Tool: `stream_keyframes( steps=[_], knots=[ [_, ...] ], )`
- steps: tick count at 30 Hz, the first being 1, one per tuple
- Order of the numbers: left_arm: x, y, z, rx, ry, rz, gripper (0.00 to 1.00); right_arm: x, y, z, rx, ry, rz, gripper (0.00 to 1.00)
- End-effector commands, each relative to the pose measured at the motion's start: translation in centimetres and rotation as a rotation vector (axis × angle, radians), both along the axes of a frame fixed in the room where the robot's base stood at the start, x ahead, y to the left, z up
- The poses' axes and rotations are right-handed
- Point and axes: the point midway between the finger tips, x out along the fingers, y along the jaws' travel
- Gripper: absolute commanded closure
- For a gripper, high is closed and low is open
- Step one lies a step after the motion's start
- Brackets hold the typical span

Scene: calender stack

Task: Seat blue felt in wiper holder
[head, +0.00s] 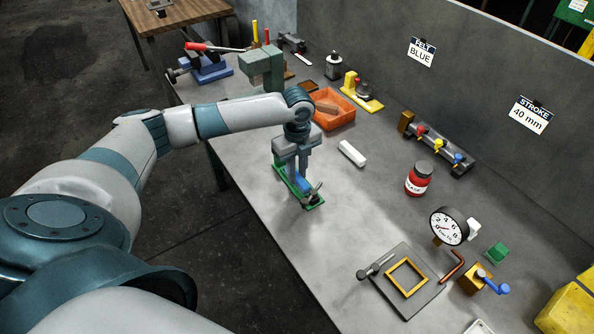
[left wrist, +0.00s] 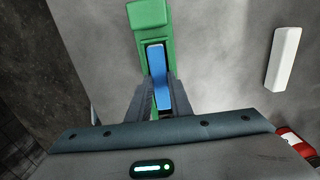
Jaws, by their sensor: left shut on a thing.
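The green wiper holder (head: 280,175) lies on the grey bench near its front edge; it also shows in the left wrist view (left wrist: 149,15). My left gripper (head: 300,183) points down over it, its fingers at the holder's slot. The blue felt (left wrist: 159,78) is a flat strip between the two fingers, and the gripper is shut on it. The felt lines up lengthwise with the holder. Whether it rests fully down in the slot is hard to tell, as the fingers hide its sides. My right gripper is not in view.
A white block (head: 352,153) lies right of the holder, and a red jar (head: 418,180) stands farther right. An orange tray (head: 334,121) is behind. A dial gauge (head: 449,226) and a dark plate (head: 385,293) are toward the near right. A wall sign (head: 422,53) reads FELT BLUE.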

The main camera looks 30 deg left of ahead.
Motion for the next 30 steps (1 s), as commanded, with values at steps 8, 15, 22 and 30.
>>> stream_keyframes(
  steps=[8,15,22,30],
  knots=[
    [-0.13,-0.02,-0.62,0.0,0.003,0.0,0.63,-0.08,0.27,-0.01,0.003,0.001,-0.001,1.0],
    [-0.29,0.02,-0.83,0.002,0.008,0.0,0.63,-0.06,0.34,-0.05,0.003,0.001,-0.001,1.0],
    [-0.42,0.04,-0.98,0.003,0.01,0.0,0.63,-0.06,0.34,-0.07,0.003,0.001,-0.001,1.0],
    [-0.4,0.04,0.01,0.003,0.011,0.0,0.63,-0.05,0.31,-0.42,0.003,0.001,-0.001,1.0]
  ],
)
